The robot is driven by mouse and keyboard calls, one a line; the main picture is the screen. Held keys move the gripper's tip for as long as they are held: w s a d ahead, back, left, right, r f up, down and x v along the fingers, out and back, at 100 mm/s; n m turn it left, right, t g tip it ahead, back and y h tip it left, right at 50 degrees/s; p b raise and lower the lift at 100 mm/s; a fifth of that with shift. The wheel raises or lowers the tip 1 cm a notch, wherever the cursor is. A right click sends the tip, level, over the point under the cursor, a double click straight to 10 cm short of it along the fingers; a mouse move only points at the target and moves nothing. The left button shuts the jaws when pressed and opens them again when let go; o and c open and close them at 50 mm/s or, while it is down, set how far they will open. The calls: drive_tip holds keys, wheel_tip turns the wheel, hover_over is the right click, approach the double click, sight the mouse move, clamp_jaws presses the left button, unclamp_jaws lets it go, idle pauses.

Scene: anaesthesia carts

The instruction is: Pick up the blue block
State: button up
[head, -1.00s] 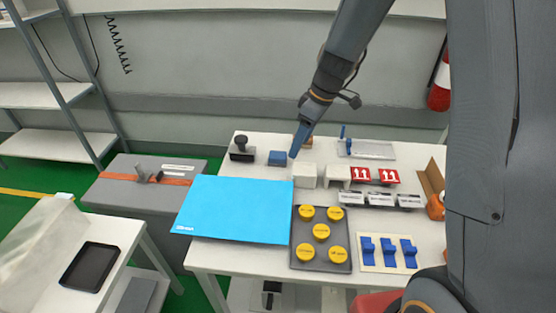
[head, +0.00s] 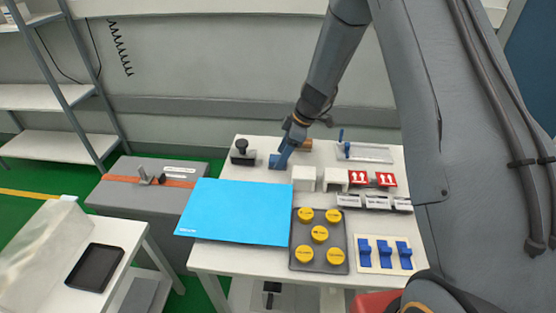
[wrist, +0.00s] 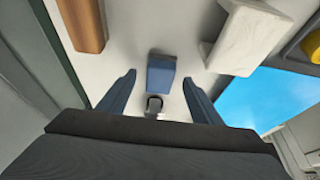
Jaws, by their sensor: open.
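The blue block (head: 274,160) sits on the white table near its back edge, partly hidden by my gripper in the head view. In the wrist view the blue block (wrist: 161,75) lies ahead of and between the two open fingers. My gripper (head: 281,160) points down at the block, and in the wrist view its fingers (wrist: 158,82) stand apart on either side with a gap to the block. Nothing is held. Whether a fingertip touches the block cannot be told.
A black-knobbed block (head: 242,152) stands left of the blue block. White blocks (head: 305,178) stand to its right, and a brown wooden piece (wrist: 82,24) lies near it. A bright blue sheet (head: 236,212) covers the table's front left. A tray of yellow knobs (head: 319,262) is in front.

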drive_tip(key=shift+x, duration=0.9)
drive_tip(key=c, duration=1.1)
drive_tip(key=shift+c, duration=0.3)
wheel_tip(320, 180, up, 10)
drive_tip(key=b, duration=0.2)
drive_tip(key=shift+b, duration=0.4)
